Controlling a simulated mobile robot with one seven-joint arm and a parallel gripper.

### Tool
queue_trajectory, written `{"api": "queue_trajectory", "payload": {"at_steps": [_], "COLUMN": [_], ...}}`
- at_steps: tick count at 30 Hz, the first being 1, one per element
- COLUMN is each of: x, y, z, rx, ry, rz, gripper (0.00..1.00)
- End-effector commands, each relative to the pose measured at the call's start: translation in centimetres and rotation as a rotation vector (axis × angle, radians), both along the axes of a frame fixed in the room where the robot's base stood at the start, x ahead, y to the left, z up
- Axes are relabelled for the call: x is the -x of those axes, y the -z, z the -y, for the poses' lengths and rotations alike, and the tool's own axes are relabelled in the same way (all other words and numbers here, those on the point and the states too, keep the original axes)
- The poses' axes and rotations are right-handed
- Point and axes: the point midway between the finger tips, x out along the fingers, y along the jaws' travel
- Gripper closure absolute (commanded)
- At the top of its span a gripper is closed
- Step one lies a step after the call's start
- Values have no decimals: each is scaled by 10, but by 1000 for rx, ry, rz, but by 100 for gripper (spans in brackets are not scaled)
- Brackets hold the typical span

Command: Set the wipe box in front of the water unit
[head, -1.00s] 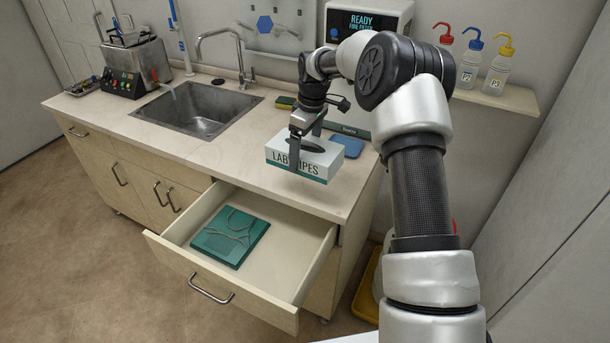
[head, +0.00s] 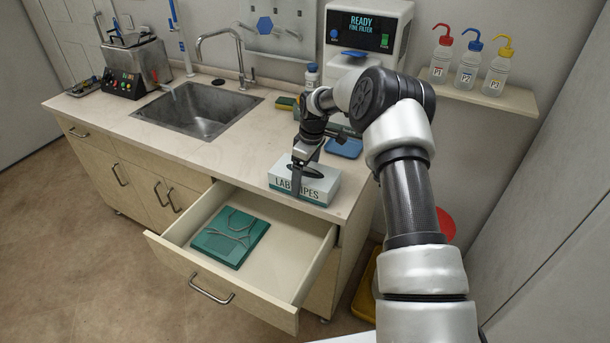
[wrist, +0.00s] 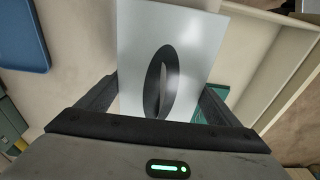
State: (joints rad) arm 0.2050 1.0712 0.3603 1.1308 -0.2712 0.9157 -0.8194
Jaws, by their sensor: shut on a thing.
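The wipe box (head: 321,190) is white and teal, marked LAB WIPES, with a dark oval slot on top. It is at the front right of the counter, near the edge above the open drawer. My gripper (head: 304,178) is shut on the box across its sides; the wrist view also shows the box top (wrist: 184,62) between the fingers. I cannot tell whether its base touches the counter. The water unit (head: 366,32), a white machine with a READY FINE FILTER screen, stands behind at the wall, its lower part hidden by my arm.
A drawer (head: 285,255) is pulled out below, holding a teal case (head: 230,238). A blue pad (head: 344,147) lies behind the box, and a white bottle (head: 312,77) stands near the water unit. The sink (head: 197,109) is left. Wash bottles stand on a right shelf (head: 515,98).

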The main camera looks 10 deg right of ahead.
Motion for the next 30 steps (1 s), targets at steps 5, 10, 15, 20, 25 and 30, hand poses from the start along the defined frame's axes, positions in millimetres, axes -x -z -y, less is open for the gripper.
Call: {"api": "queue_trajectory", "payload": {"at_steps": [5,10,15,20,25,30], "x": [0,0,0,0,2,5], "y": [3,3,2,-9,-42,-79], "z": [0,0,0,1,4,8], "rx": [0,0,0,0,1,0], "ry": [0,0,0,0,-1,1], "rz": [0,0,0,2,4,3], "gripper": [40,0,0,0,0,0]}}
